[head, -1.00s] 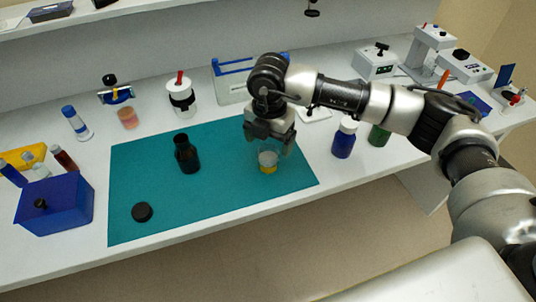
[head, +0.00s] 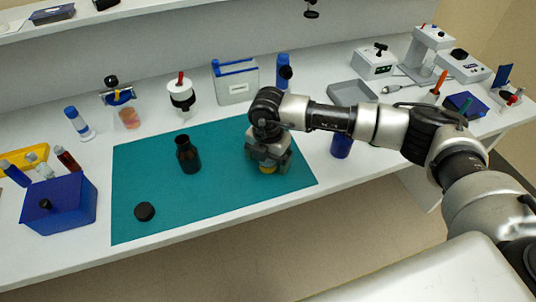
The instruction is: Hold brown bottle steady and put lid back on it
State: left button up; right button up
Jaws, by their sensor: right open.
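The brown bottle (head: 188,155) stands upright and uncapped on the teal mat (head: 215,190). A black lid (head: 145,211) lies flat on the mat near its front left corner, apart from the bottle. My right gripper (head: 268,167) is open, pointing down over the right part of the mat, to the right of the bottle. Just below its fingers is a small jar with yellow contents (head: 268,170), mostly hidden by the gripper. I cannot see whether the fingers touch it. My left gripper is not in view.
A blue box with a black knob (head: 58,205) stands left of the mat. A blue bottle (head: 341,146) is right of it, partly behind my arm. Several items line the back, including a white canister (head: 181,95). The mat between bottle and lid is clear.

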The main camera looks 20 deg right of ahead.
jog(key=c, duration=1)
jog(key=shift+r, duration=0.1)
jog(key=shift+r, duration=0.55)
notch_tip(320, 180, up, 3)
jog(key=shift+f+b, duration=0.1)
jog(key=shift+b, duration=0.45)
jog(key=s+d+r+b, duration=0.1)
jog(key=s+d+r, duration=0.6)
jog(key=s, duration=0.2)
jog(key=shift+d+b, duration=0.15)
jog(key=shift+b, duration=0.2)
